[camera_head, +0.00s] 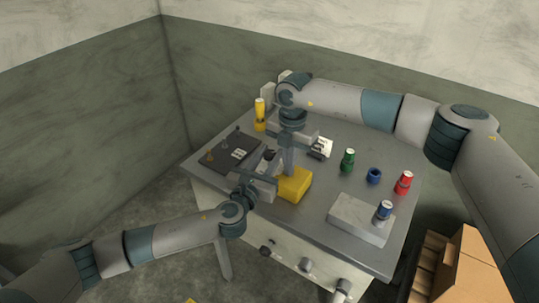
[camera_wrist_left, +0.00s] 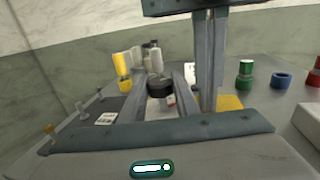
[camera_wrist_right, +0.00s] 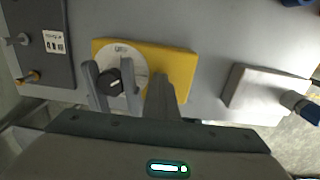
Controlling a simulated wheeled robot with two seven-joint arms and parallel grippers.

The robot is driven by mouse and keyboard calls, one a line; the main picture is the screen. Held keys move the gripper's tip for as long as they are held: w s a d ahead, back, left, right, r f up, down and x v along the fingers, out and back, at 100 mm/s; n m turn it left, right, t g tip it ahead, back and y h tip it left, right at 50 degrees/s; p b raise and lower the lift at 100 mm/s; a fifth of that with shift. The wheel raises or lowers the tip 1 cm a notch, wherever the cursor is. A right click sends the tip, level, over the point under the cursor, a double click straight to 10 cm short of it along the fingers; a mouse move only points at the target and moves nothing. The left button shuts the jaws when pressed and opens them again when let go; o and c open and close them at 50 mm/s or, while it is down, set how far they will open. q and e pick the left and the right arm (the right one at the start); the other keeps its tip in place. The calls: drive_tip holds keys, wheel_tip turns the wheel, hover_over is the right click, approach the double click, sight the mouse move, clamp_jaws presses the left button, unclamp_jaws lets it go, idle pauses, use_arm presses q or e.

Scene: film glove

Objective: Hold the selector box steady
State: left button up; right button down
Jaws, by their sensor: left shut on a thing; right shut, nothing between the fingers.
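The selector box is a yellow block (camera_head: 296,186) on the grey table, with a white dial (camera_wrist_right: 138,64) and a black knob (camera_wrist_right: 114,82) on top. It also shows in the left wrist view (camera_wrist_left: 232,103). My left gripper (camera_head: 270,160) reaches in low from the left. Its fingers are shut on the black knob (camera_wrist_left: 160,86), one on each side. My right gripper (camera_head: 288,172) points straight down at the box, shut and empty. Its fingertips (camera_wrist_right: 162,80) are at the box top beside the dial; I cannot tell whether they touch. The arms hide part of the box.
A dark panel with small toggles (camera_head: 220,158) lies left. A yellow cylinder (camera_head: 260,115) stands behind. Green (camera_head: 347,160), blue (camera_head: 374,176) and red (camera_head: 403,183) pieces stand right. A pale block (camera_head: 355,220) carries a blue can (camera_head: 385,210). A cardboard box (camera_head: 472,262) is beyond the table's right edge.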

use_arm(q)
drive_tip(key=n+y, duration=0.2)
drive_tip(key=y, duration=0.1)
drive_tip(key=shift+d+t+y, duration=0.15)
drive_tip(key=shift+t+y, duration=0.15)
drive_tip(key=shift+t, duration=0.1)
drive_tip(key=shift+n+y, duration=0.3)
drive_tip(key=shift+n, duration=0.2)
drive_tip(key=shift+a+f, duration=0.1)
drive_tip(key=shift+a, duration=0.1)
drive_tip(key=o, duration=0.8)
drive_tip(key=shift+s+a, duration=0.1)
drive_tip(key=s, duration=0.8)
drive_tip(key=s+a, duration=0.1)
drive_tip(key=s, duration=0.3)
